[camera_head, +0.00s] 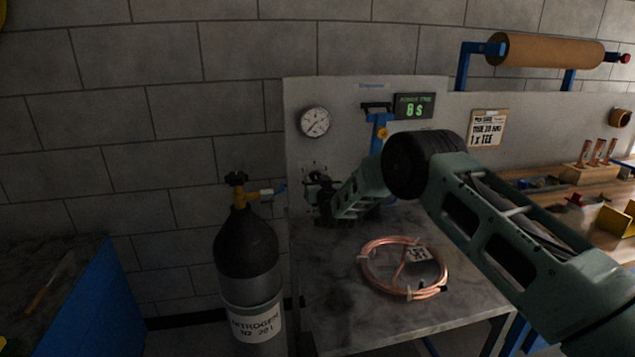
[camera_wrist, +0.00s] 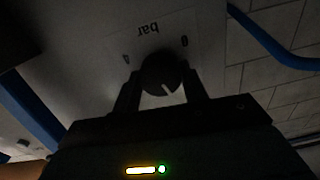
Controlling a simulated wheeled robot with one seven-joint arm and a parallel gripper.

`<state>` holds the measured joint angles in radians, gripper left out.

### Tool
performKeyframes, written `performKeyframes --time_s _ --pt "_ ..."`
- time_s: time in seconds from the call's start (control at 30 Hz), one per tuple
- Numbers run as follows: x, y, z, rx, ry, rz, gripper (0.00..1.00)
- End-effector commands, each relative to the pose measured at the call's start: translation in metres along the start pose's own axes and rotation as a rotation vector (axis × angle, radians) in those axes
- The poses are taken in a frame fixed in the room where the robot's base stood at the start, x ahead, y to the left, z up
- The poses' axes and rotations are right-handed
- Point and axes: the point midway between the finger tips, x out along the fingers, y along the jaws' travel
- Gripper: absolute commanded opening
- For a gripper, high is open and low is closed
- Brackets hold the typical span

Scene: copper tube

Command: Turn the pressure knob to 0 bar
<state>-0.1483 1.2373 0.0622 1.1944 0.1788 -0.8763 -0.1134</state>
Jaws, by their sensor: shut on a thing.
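The dark round pressure knob (camera_wrist: 162,72) shows in the wrist view on a pale panel, with an upside-down "bar" label beside it and small scale marks on either side. A short white pointer line on the knob points down and slightly right in that picture. My gripper (camera_wrist: 162,86) is shut on the knob, one finger on each side. In the head view my gripper (camera_head: 320,192) is at the lower left of the upright panel, and it hides the knob there. A round white pressure gauge (camera_head: 314,122) is above it, its dark needle slanting to the lower left.
A black nitrogen cylinder (camera_head: 246,240) stands left of the workbench (camera_head: 345,325). A copper tube coil (camera_head: 375,282) lies on the bench below my arm. A green-lit display (camera_head: 413,106) and blue fixture (camera_head: 379,130) are right of the gauge. A blue tube (camera_wrist: 260,38) passes right of the knob.

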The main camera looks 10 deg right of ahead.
Motion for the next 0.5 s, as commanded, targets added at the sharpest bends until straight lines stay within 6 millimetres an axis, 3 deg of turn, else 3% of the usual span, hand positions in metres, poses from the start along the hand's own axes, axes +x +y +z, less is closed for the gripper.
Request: performKeyframes --time_s 0.27,0.5 --pt "0.0 -0.001 0.0031 -0.082 -0.002 -0.002 0.2" --pt "0.0002 -0.0015 0.005 -0.261 -0.006 -0.002 0.2"
